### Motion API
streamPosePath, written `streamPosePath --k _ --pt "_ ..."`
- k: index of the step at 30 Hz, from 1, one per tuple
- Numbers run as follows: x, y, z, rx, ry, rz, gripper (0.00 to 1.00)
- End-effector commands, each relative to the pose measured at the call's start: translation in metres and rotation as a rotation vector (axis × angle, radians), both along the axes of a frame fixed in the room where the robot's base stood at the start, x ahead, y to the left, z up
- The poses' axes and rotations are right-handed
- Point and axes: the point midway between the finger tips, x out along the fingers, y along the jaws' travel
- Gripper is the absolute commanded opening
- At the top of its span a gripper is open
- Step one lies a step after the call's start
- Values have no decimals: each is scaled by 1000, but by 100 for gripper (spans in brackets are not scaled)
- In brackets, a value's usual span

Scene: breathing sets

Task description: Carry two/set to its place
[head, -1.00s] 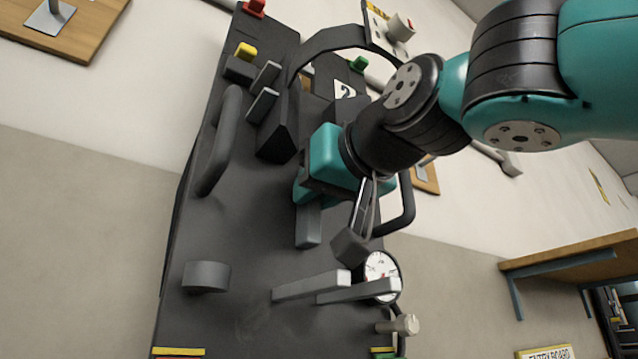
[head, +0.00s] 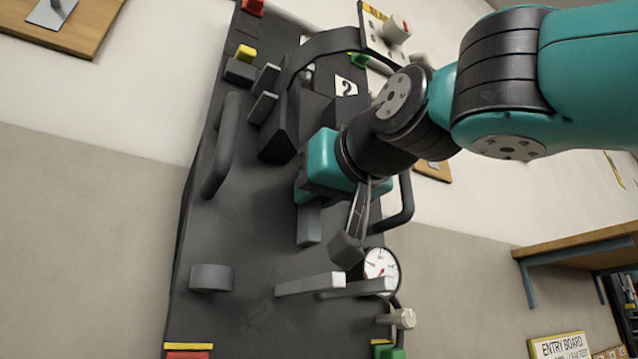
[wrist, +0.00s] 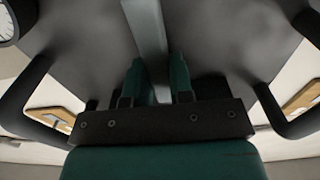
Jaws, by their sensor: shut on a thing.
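Set two (head: 245,235) is a tall dark grey backplate with a white "2" label (head: 346,87). It fills the middle of the head view and leans to the right in the picture. A round white gauge (head: 381,267) shows at its lower right. My gripper (wrist: 157,82) is shut on a light grey bar (wrist: 148,30) on the set's face, with a teal finger on each side. In the head view the gripper body (head: 325,160) hides part of the set. The set's lower end is cut off by the frame.
A wooden board with a metal hook (head: 52,15) is on the wall at upper left. A wooden shelf (head: 580,245) on blue-grey brackets stands out at right, above a sign reading "ENTRY BOARD" (head: 562,345).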

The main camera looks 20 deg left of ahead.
Motion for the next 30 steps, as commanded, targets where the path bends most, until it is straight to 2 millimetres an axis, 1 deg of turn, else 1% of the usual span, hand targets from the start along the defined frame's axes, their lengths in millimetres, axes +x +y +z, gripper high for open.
streamPosePath --k 1,16,30 --pt "0 -1 6 10 -8 0 0" --pt "8 8 6 9 -8 -1 0" --pt "8 8 -8 11 -8 0 0"
